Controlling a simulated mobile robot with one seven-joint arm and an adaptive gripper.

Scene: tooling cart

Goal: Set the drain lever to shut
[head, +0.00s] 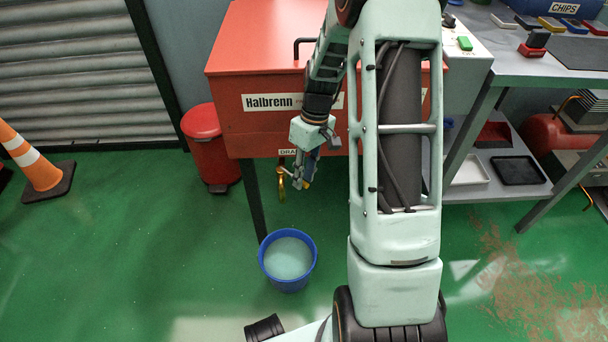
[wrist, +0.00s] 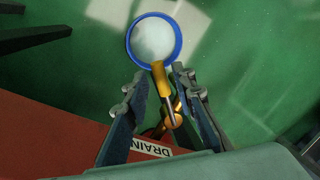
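The drain lever (wrist: 160,78) has a yellow-orange grip on a dark metal arm, and in the wrist view it points from the tap toward the bucket. A brass tap (head: 281,184) hangs under the front of the red tank (head: 235,120), below a DRAIN label (wrist: 152,148). My gripper (wrist: 162,74) is open at the tap, with one finger on each side of the lever. Gaps show between the lever and both fingers. In the head view my gripper (head: 300,180) partly hides the tap and lever.
A blue bucket (head: 264,262) with pale liquid stands on the floor below the tap. A red bin (head: 208,148) stands left of the tank. A grey workbench (head: 530,72) with trays on its lower shelf is at right. The green floor in front is largely clear.

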